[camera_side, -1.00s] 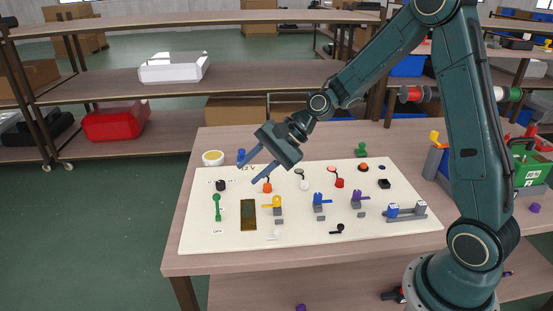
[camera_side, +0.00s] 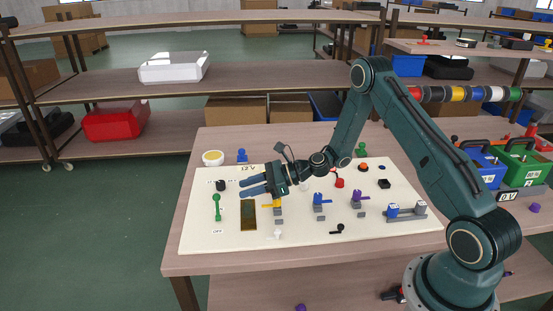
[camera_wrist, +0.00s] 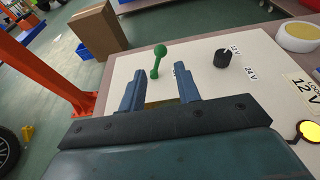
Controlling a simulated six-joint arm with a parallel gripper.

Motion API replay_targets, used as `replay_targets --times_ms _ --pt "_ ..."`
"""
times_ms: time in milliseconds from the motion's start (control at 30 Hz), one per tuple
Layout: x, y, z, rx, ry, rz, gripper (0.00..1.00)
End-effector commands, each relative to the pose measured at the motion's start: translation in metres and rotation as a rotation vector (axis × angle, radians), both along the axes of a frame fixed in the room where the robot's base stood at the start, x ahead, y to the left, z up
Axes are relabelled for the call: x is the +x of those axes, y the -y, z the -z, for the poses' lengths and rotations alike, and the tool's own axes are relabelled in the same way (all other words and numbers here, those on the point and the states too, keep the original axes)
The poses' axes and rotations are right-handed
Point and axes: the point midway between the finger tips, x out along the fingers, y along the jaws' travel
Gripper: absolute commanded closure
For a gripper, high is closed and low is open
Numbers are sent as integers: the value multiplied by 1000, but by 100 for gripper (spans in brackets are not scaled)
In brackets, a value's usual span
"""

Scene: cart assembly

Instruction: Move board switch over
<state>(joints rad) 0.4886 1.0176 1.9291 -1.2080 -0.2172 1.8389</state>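The board switch, a green lever with a round knob (camera_side: 217,207), stands at the left end of the cream board (camera_side: 300,232), above an OFF label. In the wrist view the green switch (camera_wrist: 157,62) appears ahead of and between my fingertips. My gripper (camera_side: 240,185) is open and empty, its fingers pointing left over the upper left of the board. It also shows in the wrist view (camera_wrist: 159,78), with a clear gap between the fingers. The switch is apart from the fingers. My gripper hides part of the board's upper middle.
A black knob (camera_side: 221,185) with voltage labels is near the switch. A brown panel (camera_side: 248,214) and a yellow lever (camera_side: 272,203) lie right of it. Blue (camera_side: 319,199) and purple (camera_side: 358,195) levers stand farther right. A yellow-white bowl (camera_side: 213,158) sits behind the board.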

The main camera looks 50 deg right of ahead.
Motion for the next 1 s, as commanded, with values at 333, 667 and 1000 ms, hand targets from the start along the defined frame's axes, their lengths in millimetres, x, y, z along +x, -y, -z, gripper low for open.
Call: replay_targets --times_ms 333,667,1000 --pt "2 -1 2 8 -3 6 67" --pt "16 -15 8 7 -2 3 67" --pt "39 -39 18 7 -3 2 67"
